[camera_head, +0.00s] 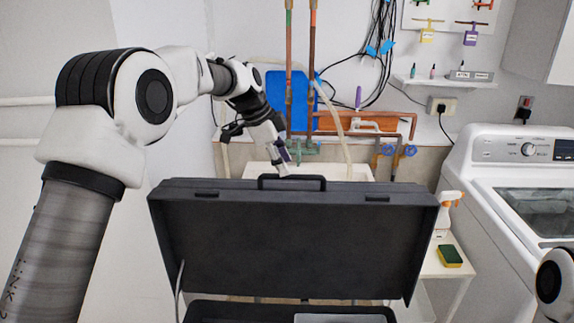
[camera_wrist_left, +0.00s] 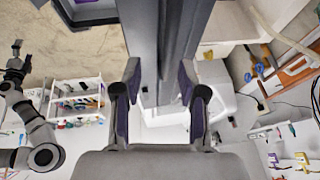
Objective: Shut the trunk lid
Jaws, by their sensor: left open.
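The dark grey trunk stands open, its lid (camera_head: 290,240) raised nearly upright and filling the lower middle of the head view. A black handle (camera_head: 292,178) sits on the lid's top edge. The trunk's lower part (camera_head: 240,312) shows only at the bottom edge. My left gripper (camera_head: 284,160) is at the top edge by the handle, reaching over from the left. In the left wrist view its open fingers (camera_wrist_left: 159,75) stand on either side of the lid's edge (camera_wrist_left: 170,40); contact is unclear.
A white washing machine (camera_head: 510,190) stands at the right. A small white stand beside the trunk holds a spray bottle (camera_head: 450,207) and a sponge (camera_head: 449,256). Pipes (camera_head: 313,70) and cables run along the back wall. There is open space above the lid.

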